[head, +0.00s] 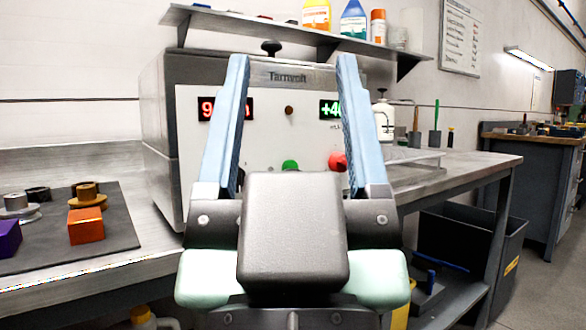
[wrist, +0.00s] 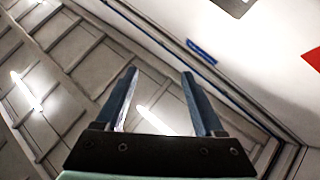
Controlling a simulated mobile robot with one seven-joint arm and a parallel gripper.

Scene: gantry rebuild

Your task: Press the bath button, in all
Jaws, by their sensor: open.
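A grey machine marked "Tarnvolt" (head: 288,77) stands on the bench ahead. Its pale front panel (head: 262,145) carries a red number display (head: 206,108) and a green number display (head: 330,109), both partly hidden by my fingers. A small brown round part (head: 289,110) sits between the displays. A green button (head: 290,165) and a red button (head: 337,161) are low on the panel; I cannot read which is the bath button. My gripper (head: 292,62) is open and empty, fingers pointing up in front of the machine, apart from the buttons. The wrist view shows the fingers (wrist: 159,74) against the ceiling.
A dark mat (head: 105,235) at left holds an orange block (head: 86,226), a purple block (head: 9,238) and spool-like parts. A shelf (head: 230,22) with bottles hangs above the machine. A dark bin (head: 480,250) stands at lower right. Floor shows clear at far right.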

